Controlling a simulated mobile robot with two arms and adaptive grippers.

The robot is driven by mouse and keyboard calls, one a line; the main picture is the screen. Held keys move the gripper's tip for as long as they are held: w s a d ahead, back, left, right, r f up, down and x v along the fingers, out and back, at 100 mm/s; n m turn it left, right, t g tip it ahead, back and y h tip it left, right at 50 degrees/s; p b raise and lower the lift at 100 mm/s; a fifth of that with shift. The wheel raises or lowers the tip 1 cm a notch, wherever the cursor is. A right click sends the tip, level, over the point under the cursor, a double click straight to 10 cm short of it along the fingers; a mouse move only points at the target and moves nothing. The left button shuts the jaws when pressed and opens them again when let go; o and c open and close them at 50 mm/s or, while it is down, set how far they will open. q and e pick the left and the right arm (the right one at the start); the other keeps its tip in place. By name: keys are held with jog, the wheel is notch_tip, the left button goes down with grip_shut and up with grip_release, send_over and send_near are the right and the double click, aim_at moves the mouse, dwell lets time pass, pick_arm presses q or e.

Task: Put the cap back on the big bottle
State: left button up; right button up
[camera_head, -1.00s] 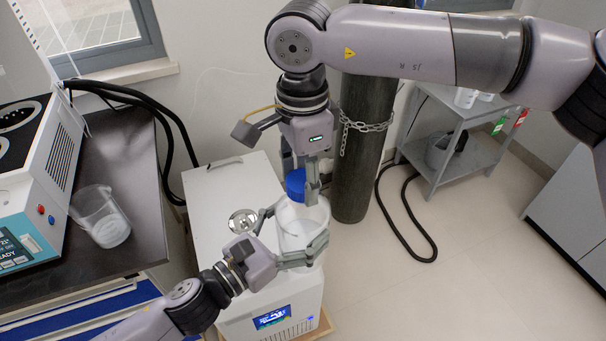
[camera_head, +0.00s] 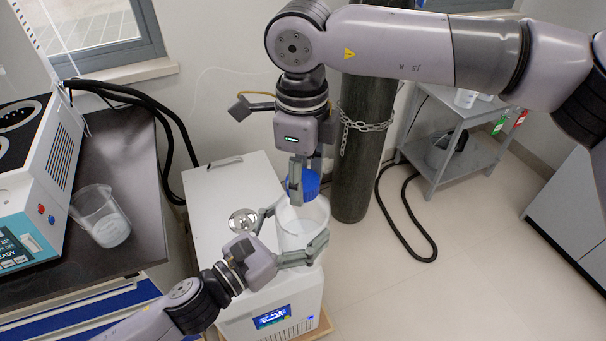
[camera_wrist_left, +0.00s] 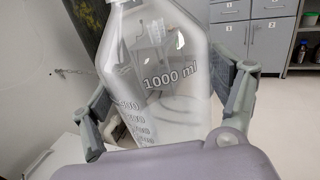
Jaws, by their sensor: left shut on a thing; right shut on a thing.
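The big bottle (camera_head: 300,222) is clear glass and stands over the white boxy machine in the head view. My left gripper (camera_head: 291,235) is shut around its body from the left. The bottle also shows in the left wrist view (camera_wrist_left: 165,80), marked 1000 ml, between the two fingers. The blue cap (camera_head: 311,184) is held in my right gripper (camera_head: 303,182), which points down from above. The cap is at the bottle's top in the head view. The fingers and cap hide the bottle's mouth, so I cannot tell whether they touch.
The white machine (camera_head: 228,180) has a round metal piece (camera_head: 242,222) on top. A glass beaker (camera_head: 100,216) stands on the dark bench (camera_head: 128,170) at the left. A dark chained cylinder (camera_head: 357,155) stands close behind the bottle. Open floor lies to the right.

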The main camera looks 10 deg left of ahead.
jog(key=o, duration=1.4)
jog(key=shift+c, duration=0.2)
jog(key=shift+r, duration=0.1)
notch_tip(320, 180, up, 12)
jog(key=shift+w, duration=0.1)
